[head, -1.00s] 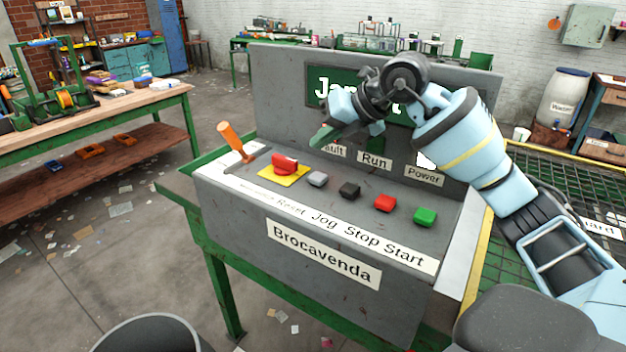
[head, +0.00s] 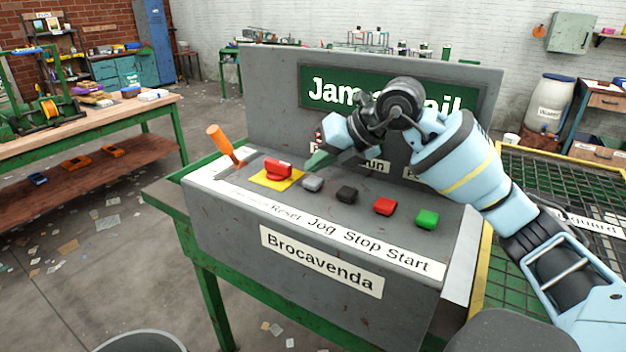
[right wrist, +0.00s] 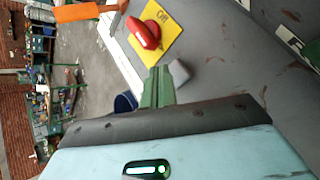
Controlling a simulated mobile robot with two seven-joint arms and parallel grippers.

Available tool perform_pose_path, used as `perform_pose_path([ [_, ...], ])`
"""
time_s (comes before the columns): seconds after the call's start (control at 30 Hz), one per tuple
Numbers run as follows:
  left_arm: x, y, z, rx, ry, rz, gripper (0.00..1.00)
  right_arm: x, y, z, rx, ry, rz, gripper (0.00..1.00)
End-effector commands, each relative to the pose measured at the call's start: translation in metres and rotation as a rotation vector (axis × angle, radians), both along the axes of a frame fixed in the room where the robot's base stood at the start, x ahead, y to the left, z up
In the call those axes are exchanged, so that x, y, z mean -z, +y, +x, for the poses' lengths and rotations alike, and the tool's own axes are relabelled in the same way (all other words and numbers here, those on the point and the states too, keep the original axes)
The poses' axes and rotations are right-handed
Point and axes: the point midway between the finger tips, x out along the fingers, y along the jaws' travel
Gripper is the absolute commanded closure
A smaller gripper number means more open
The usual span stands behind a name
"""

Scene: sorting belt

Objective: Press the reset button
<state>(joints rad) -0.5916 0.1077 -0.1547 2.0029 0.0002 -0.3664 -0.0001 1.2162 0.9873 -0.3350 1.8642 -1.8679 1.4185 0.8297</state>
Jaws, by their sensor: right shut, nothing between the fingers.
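The control panel (head: 330,225) carries a row of buttons above a printed label strip. The grey button (head: 312,184) lines up with the word Reset on the strip. It also shows in the right wrist view (right wrist: 180,72), just beside the fingertips. My right gripper (head: 314,162) is shut and empty, its green fingers pointing down-left above and behind the grey button, apparently a little apart from it. The fingers also show in the right wrist view (right wrist: 159,78). My left gripper is not in view.
A red rotary switch (head: 278,169) on a yellow plate sits left of the grey button, with an orange-handled lever (head: 222,144) beyond. Black (head: 346,194), red (head: 384,206) and green (head: 427,219) buttons line up to the right. The panel's upright back rises behind the gripper.

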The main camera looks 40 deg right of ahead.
Motion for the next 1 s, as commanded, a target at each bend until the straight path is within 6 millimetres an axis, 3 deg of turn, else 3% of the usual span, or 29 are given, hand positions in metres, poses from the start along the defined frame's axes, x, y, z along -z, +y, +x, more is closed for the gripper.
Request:
perform_pose_path([
  [0.4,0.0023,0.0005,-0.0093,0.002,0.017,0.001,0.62,0.0001,0.0,0.0001,0.0,0.0,0.0,1.0],
  [1.0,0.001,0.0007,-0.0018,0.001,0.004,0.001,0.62,0.0001,0.0,0.0001,0.0,0.0,0.0,1.0],
])
